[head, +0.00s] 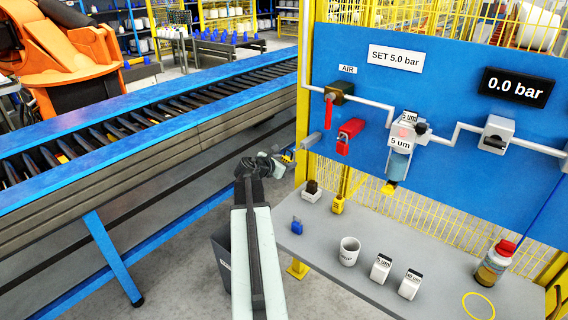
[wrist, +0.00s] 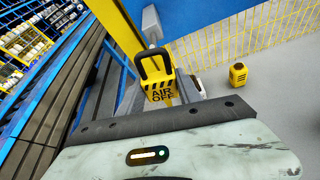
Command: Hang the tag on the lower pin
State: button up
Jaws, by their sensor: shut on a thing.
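A yellow tag (wrist: 160,93) with black stripes, the words AIR OFF and a dark loop on top is held upright in front of my wrist camera. In the head view my gripper (head: 273,165) is shut on this tag (head: 287,158), left of the blue panel. A grey pin (head: 309,142) sticks out at the panel's lower left edge, above and to the right of the gripper. In the wrist view a grey cylinder (wrist: 151,21), apparently this pin, appears behind the loop. Whether they touch cannot be told.
A red padlock (head: 348,134) and a red valve handle (head: 329,108) are on the panel (head: 455,95). A yellow post (head: 304,90) stands close by; the conveyor is left.

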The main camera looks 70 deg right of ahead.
jog(key=s+r+b+x, duration=0.1)
jog(key=x, duration=0.7)
jog(key=shift+d+r, duration=0.3)
dwell(0.3)
dwell(0.5)
jog(key=o, duration=1.4)
jog(key=shift+w, duration=0.1)
jog(key=shift+o, duration=0.2)
jog(key=shift+a+r, duration=0.1)
jog(key=p+v, duration=0.2)
jog(key=v, duration=0.5)
jog(key=shift+a+r+p, duration=0.15)
jog(key=shift+a+p, duration=0.15)
jog(key=shift+p, duration=0.05)
